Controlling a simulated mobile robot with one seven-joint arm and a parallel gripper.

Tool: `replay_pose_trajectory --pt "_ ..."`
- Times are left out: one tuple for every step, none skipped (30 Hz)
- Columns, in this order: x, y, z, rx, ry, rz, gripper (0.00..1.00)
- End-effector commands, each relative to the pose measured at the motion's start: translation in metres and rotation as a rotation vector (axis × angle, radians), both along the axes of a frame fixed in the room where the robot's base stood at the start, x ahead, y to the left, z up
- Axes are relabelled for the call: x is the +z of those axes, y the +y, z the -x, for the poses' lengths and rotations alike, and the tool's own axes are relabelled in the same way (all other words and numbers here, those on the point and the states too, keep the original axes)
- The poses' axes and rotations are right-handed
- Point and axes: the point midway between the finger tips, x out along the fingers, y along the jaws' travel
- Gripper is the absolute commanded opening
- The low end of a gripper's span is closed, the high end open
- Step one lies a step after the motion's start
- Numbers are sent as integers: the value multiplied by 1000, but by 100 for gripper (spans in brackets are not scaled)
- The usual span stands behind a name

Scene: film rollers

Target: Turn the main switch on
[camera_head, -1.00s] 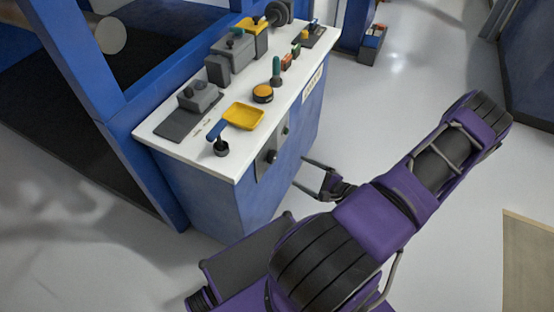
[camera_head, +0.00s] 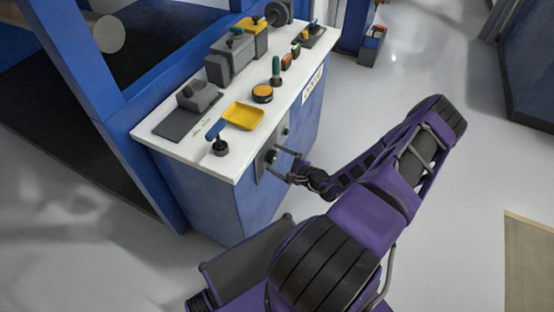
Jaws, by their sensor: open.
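The main switch looks to be the dark rotary knob (camera_head: 271,156) on a grey plate (camera_head: 262,168) on the front face of the blue cabinet. Its exact turn position is too small to tell. My gripper (camera_head: 276,163) is open at the cabinet front, with its fingers around or just beside the knob. One finger passes above and to the right of the knob, the other below it. I cannot tell whether they touch it. A small green indicator or button (camera_head: 286,131) sits on the same plate, above and right of the knob.
The cabinet's white top (camera_head: 190,148) carries a blue-handled lever (camera_head: 217,135), a yellow tray (camera_head: 243,116), an orange button (camera_head: 262,93) and a green-topped stick (camera_head: 276,70). A blue frame (camera_head: 75,60) stands to the left.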

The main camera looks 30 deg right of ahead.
Motion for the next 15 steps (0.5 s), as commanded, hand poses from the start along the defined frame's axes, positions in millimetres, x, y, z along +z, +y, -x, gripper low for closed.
replay_pose_trajectory --pt "0 0 0 0 0 0 88" --pt "0 0 0 0 0 0 83" --pt "0 0 0 0 0 0 76" --pt "0 0 0 0 0 0 70" --pt "0 0 0 0 0 0 65" --pt "0 0 0 0 0 0 57" --pt "0 0 0 0 0 0 52" --pt "0 0 0 0 0 0 47" --pt "0 0 0 0 0 0 40" --pt "0 0 0 0 0 0 34" --pt "0 0 0 0 0 0 29" --pt "0 0 0 0 0 0 22" --pt "0 0 0 0 0 0 16" --pt "0 0 0 0 0 0 11" --pt "0 0 0 0 0 0 8"
